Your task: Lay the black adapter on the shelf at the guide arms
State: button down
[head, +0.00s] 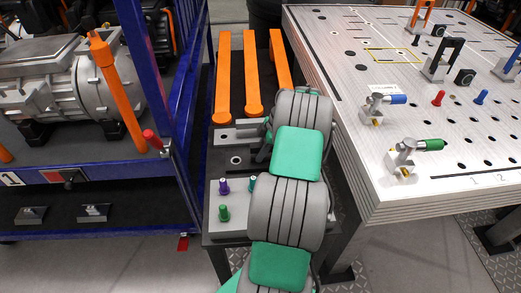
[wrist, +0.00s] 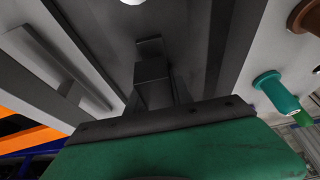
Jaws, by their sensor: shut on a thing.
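My gripper (wrist: 151,88) shows in the wrist view above its green housing. It is shut on a dark piece (wrist: 150,70), which looks like the black adapter; its outline blends with the dark surface behind it. In the head view my grey and green arm hides the gripper and what it holds. Three orange guide arms (head: 252,75) lie side by side on the dark shelf (head: 237,101), beyond my arm. An orange part (wrist: 30,137) also shows at the lower left of the wrist view.
A grey plate (head: 236,228) with purple, green and teal pegs is left of my arm. The blue-framed cart (head: 172,110) with a motor stands at the left. The perforated table (head: 400,205) with clamps and pegs stands close at the right.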

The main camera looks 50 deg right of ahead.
jog(key=c, duration=1.1)
grip_release()
jog(key=shift+f, duration=0.1)
jog(key=v, duration=1.2)
jog(key=w+a+r+m, duration=0.1)
jog(key=w+a+r, duration=0.2)
jog(key=a, duration=0.3)
jog(key=w+a+r+m, duration=0.1)
jog(key=w+a+r, duration=0.25)
jog(key=a, duration=0.35)
jog(key=s+a+r+m+h, duration=0.1)
jog(key=a+r+m+h, duration=0.2)
jog(key=a, duration=1.3)
jog(key=s+a+m, duration=0.1)
jog(key=s+a, duration=0.2)
jog(key=s, duration=0.1)
jog(key=s+a+f+m, duration=0.1)
jog(key=s+a+m, duration=0.1)
jog(key=s+a, duration=0.2)
jog(key=s+a+m, duration=0.1)
jog(key=s+a, duration=0.3)
jog(key=s, duration=0.1)
jog(key=shift+a+f+m+t, duration=0.2)
jog(key=shift+f+m+t, duration=0.2)
